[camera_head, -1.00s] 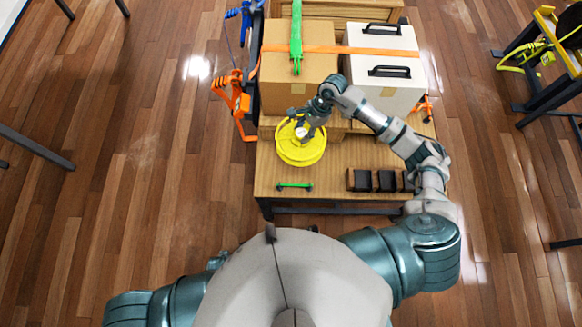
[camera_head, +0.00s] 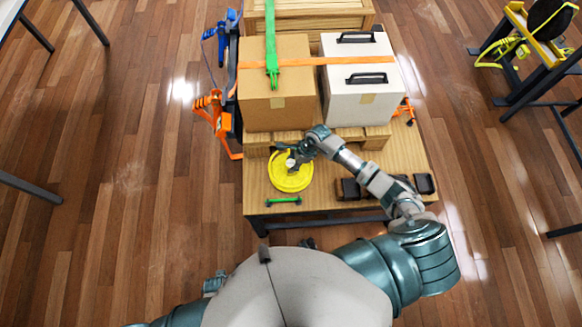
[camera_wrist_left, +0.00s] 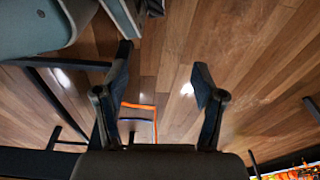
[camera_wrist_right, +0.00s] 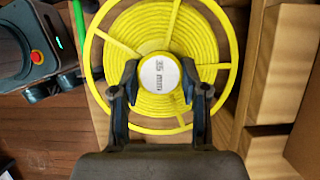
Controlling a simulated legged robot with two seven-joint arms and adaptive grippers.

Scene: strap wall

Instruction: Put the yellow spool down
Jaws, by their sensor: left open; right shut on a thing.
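The yellow spool (camera_head: 291,178) is at the front left of the wooden table (camera_head: 330,190), its flat face up, just in front of the pallet. My right gripper (camera_head: 291,163) is over it. In the right wrist view my right gripper (camera_wrist_right: 160,82) is shut on the white hub of the spool (camera_wrist_right: 165,30), which is marked 35 mm. I cannot tell whether the spool's underside touches the table. My left gripper (camera_wrist_left: 165,85) is open and empty in the left wrist view, with floor beyond it.
A cardboard box (camera_head: 275,95) and a white case (camera_head: 358,95) stand on the pallet (camera_head: 260,142) behind the spool, under an orange strap. A green bar (camera_head: 284,201) lies near the front edge. Dark blocks (camera_head: 350,189) stand to the right. Orange hardware (camera_head: 216,120) hangs at the left.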

